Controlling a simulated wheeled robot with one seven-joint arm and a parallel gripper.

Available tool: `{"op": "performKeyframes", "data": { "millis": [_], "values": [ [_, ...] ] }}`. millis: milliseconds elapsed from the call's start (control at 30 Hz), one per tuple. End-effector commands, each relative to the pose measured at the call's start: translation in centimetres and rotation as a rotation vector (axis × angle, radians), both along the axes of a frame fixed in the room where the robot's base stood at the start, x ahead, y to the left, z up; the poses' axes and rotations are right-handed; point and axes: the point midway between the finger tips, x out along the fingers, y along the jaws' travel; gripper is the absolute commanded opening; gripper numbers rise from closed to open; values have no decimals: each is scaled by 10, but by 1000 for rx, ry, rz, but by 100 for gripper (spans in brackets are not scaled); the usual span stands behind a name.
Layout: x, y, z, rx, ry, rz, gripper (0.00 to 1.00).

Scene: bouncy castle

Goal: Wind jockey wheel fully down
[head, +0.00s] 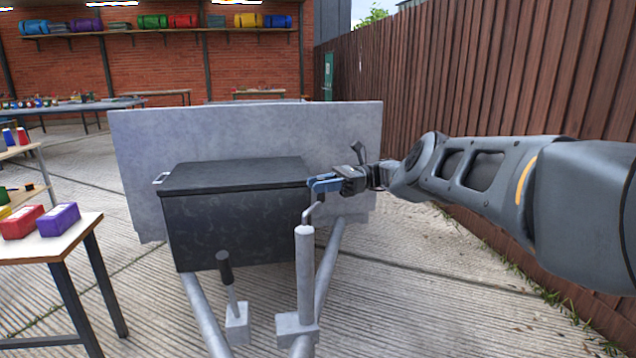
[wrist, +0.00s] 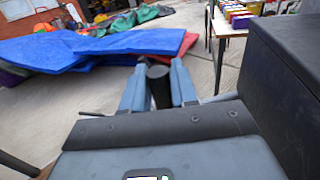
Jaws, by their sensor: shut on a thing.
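The jockey wheel's pale grey tube (head: 305,270) stands upright in a clamp block (head: 297,328) on the trailer drawbar (head: 327,268). A cranked rod (head: 313,211) rises from its top toward my gripper (head: 322,184). In the wrist view my gripper (wrist: 157,88) has its blue fingers either side of a black crank grip (wrist: 158,84), shut on it. The grip is mostly hidden by the fingers in the head view. The wheel at the tube's lower end is out of view, so its height cannot be told.
A black box (head: 235,225) stands behind the tube, before the grey trailer board (head: 140,190). A black-handled lever (head: 227,270) rises left of the tube. A table (head: 62,248) with coloured boxes stands left. A wooden fence (head: 480,80) runs along the right. Blue mats (wrist: 90,50) lie on the ground.

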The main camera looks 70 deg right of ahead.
Motion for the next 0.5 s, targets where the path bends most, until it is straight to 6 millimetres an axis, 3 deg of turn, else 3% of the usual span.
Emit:
{"op": "performKeyframes", "data": {
  "millis": [400, 433, 500],
  "values": [
    [-2, 0, 0, 1, -1, 3, 0],
    [-2, 0, 0, 1, 0, 3, 30],
    [-2, 0, 0, 1, 0, 3, 36]
  ]
}}
